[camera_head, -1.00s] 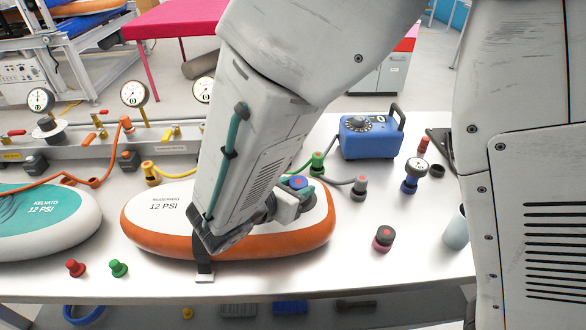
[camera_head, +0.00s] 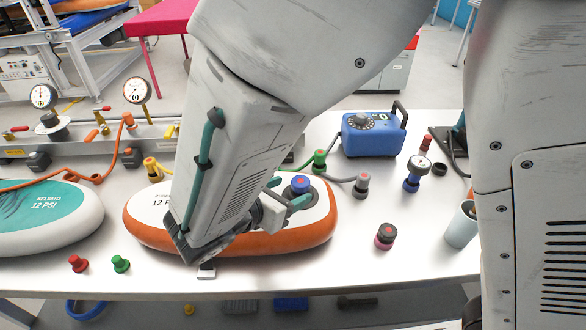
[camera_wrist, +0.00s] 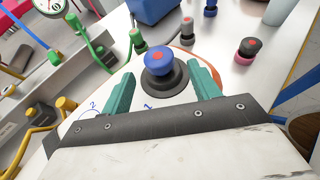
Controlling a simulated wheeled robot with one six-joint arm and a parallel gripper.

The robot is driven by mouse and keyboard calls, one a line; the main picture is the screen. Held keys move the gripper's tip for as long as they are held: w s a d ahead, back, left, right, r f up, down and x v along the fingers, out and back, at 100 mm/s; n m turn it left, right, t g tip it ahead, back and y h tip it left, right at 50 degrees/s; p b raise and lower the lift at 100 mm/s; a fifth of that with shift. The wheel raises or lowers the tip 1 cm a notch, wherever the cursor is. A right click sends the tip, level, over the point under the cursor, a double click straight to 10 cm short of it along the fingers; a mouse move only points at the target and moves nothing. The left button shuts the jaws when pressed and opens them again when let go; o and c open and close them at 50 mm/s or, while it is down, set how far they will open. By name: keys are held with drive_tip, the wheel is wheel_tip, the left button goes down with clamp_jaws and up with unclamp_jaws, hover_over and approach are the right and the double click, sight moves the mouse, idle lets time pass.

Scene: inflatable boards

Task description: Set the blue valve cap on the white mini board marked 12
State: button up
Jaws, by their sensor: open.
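The blue valve cap (camera_head: 300,184), with a red dot on top, sits upright on the white board with the orange rim (camera_head: 232,245). In the wrist view the blue cap (camera_wrist: 158,58) sits on a black round valve base (camera_wrist: 165,80). My gripper (camera_head: 287,192) is open. Its teal fingers stand apart, one on each side of the cap, with visible gaps in the wrist view (camera_wrist: 161,74). The board's lettering reads "12 P" before my arm hides the rest.
A teal-and-white board (camera_head: 45,215) marked 12 PSI lies left. Red (camera_head: 78,264) and green (camera_head: 121,263) caps stand at the front edge. A blue pump box (camera_head: 372,135), a black-and-pink cap (camera_head: 385,236) and a grey cup (camera_head: 461,226) are right. A gauge rail stands behind.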

drive_tip(key=shift+v, duration=1.8)
drive_tip(key=shift+s+d+f+m+g, duration=0.35)
drive_tip(key=shift+s+d+m+g, duration=0.05)
drive_tip(key=shift+s+m, duration=0.15)
drive_tip(key=shift+s+d+f+m+g, duration=0.4)
drive_tip(key=shift+s+m, duration=0.15)
drive_tip(key=shift+s+d+r+m+g, duration=0.15)
drive_tip(key=shift+s+d+m+g, duration=0.2)
drive_tip(key=shift+d+m, duration=0.2)
drive_tip(key=shift+s+d+r+m+g, duration=0.1)
drive_tip(key=shift+s+d+m+g, duration=0.25)
drive_tip(key=shift+d+m, duration=0.15)
drive_tip(key=s+d+r+m+g+y, duration=0.1)
drive_tip(key=s+d+r+m+y, duration=0.2)
drive_tip(key=d+m, duration=0.4)
drive_tip(key=s+d+r+m+g+y, duration=0.2)
drive_tip(key=d+r+m, duration=0.3)
drive_tip(key=d+m, duration=0.3)
drive_tip(key=s+d+r+m+g+y, duration=0.2)
drive_tip(key=s+d+r+m+y, duration=0.2)
drive_tip(key=d+m, duration=0.3)
drive_tip(key=shift+s+d+r+m, duration=0.35)
drive_tip(key=shift+s+r+m, duration=0.1)
drive_tip(key=shift+s+r, duration=0.15)
